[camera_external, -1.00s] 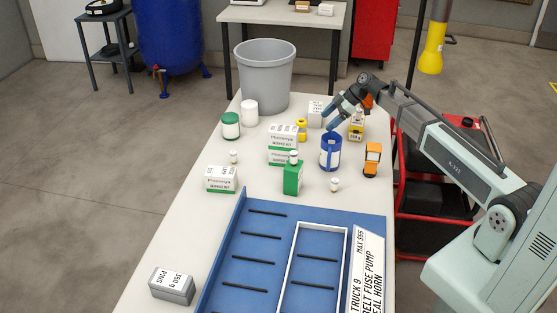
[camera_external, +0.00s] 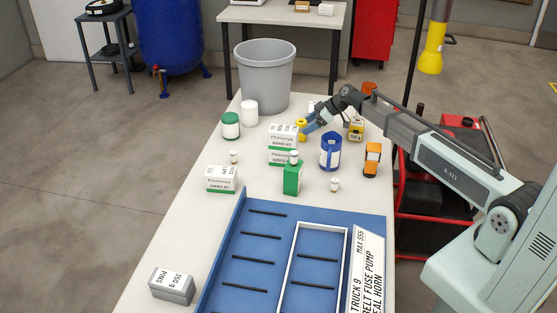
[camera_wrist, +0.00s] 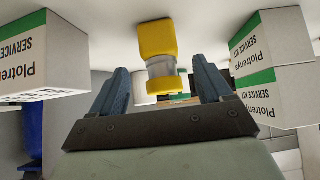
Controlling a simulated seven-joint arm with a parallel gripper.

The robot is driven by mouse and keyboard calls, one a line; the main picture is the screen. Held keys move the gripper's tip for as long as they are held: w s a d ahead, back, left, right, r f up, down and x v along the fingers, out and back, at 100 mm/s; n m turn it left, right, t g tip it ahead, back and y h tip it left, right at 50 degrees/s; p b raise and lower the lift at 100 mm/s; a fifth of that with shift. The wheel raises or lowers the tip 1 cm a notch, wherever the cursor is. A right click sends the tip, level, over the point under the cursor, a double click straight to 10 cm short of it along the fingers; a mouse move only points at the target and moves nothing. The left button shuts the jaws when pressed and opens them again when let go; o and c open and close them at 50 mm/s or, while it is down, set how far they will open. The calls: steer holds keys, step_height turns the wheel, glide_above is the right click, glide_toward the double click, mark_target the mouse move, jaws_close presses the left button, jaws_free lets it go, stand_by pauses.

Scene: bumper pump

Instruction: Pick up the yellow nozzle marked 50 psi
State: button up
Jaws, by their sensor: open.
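A small yellow nozzle (camera_external: 301,128) with a grey middle band stands on the table beside the stacked service kit boxes. In the wrist view the nozzle (camera_wrist: 158,55) shows ahead, roughly centred between the two blue fingers; no 50 psi marking is readable. My gripper (camera_external: 308,131) is open and empty, its fingertips close to the nozzle from the right. In the wrist view my gripper (camera_wrist: 160,84) has its fingers apart on either side of the nozzle's near end. I cannot tell whether they touch it.
Service kit boxes (camera_external: 282,139) stand just left of the nozzle. A grey bin (camera_external: 264,78) is behind. A blue tray (camera_external: 226,270) lies in front.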

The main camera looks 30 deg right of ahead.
steer(key=shift+x, duration=2.7)
steer(key=shift+s+f, duration=0.15)
steer(key=shift+d, duration=0.1)
steer(key=c, duration=1.2)
